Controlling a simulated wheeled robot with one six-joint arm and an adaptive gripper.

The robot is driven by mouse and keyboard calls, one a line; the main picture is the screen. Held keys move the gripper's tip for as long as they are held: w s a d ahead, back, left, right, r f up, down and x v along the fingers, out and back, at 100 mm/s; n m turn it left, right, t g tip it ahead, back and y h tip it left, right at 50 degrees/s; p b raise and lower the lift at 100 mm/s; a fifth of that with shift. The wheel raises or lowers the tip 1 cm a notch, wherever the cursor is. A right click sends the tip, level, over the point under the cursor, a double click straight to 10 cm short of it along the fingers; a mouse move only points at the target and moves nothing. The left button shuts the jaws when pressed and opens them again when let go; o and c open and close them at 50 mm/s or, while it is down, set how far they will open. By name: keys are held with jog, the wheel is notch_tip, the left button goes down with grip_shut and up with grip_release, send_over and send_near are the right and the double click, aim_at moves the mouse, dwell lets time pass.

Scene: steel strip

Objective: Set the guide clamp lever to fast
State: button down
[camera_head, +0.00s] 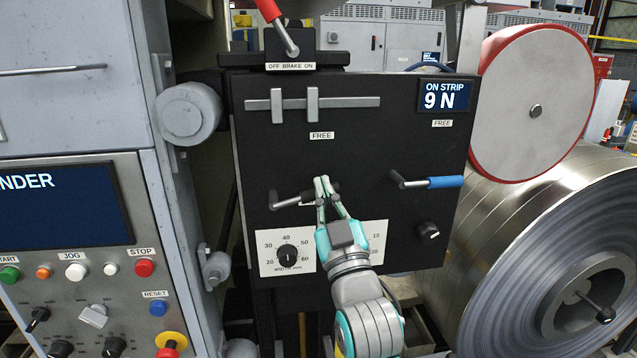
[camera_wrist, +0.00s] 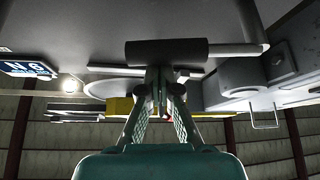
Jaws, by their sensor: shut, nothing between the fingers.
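The guide clamp lever (camera_head: 288,201) is on the black panel (camera_head: 375,140), below the guide rail. Its grey arm points right from its pivot, nearly level and slightly raised. In the wrist view its dark grip (camera_wrist: 153,54) lies across, just beyond the fingertips, with the pale arm running right. A label (camera_head: 321,135) above the lever reads FREE. My gripper (camera_head: 322,181) is shut and empty at the grip end of the lever; it also shows in the wrist view (camera_wrist: 158,74). The fingers partly hide the grip in the head view. I cannot tell whether they touch it.
A blue-handled lever (camera_head: 444,182) sits to the right, under another FREE label. Width dial (camera_head: 287,254) and black knob (camera_head: 428,231) are below. A red-handled brake lever (camera_head: 277,22) is above. The steel coil (camera_head: 540,270) stands at right, a button console (camera_head: 75,275) at left.

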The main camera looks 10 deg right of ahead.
jog(key=shift+d+f, duration=0.15)
jog(key=shift+f, duration=0.45)
jog(key=shift+d+f, duration=0.15)
jog(key=shift+f, duration=0.45)
jog(key=shift+w+f, duration=0.1)
jog(key=shift+f, duration=0.15)
jog(key=shift+r, duration=0.1)
